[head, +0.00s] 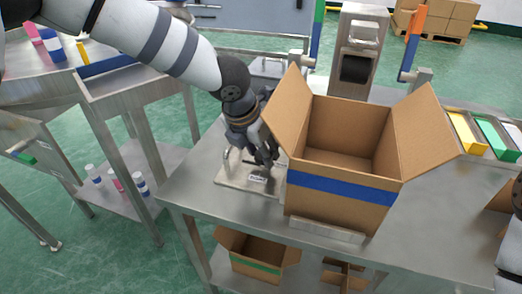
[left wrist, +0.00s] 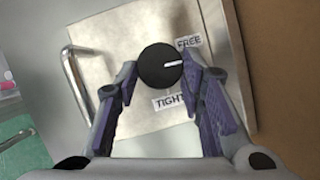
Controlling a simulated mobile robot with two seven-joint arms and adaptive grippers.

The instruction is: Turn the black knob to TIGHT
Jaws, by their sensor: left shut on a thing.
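The round black knob (left wrist: 160,66) with a white pointer line shows in the left wrist view. Its line points right, just below the FREE label (left wrist: 189,42) and above the TIGHT label (left wrist: 172,101). My left gripper (left wrist: 159,72) has a purple-padded finger on each side of the knob and is shut on it. In the head view my left gripper (head: 266,158) reaches down over the metal plate (head: 232,172), and it hides the knob there. Only part of my right arm may show at the right edge; its gripper is not visible.
An open cardboard box (head: 340,190) with a blue band stands close right of my left gripper. A metal handle (left wrist: 75,82) rises at the plate's left. Yellow, green and white bins (head: 490,135) sit at the table's right. A shelf (head: 150,190) with small bottles is at left.

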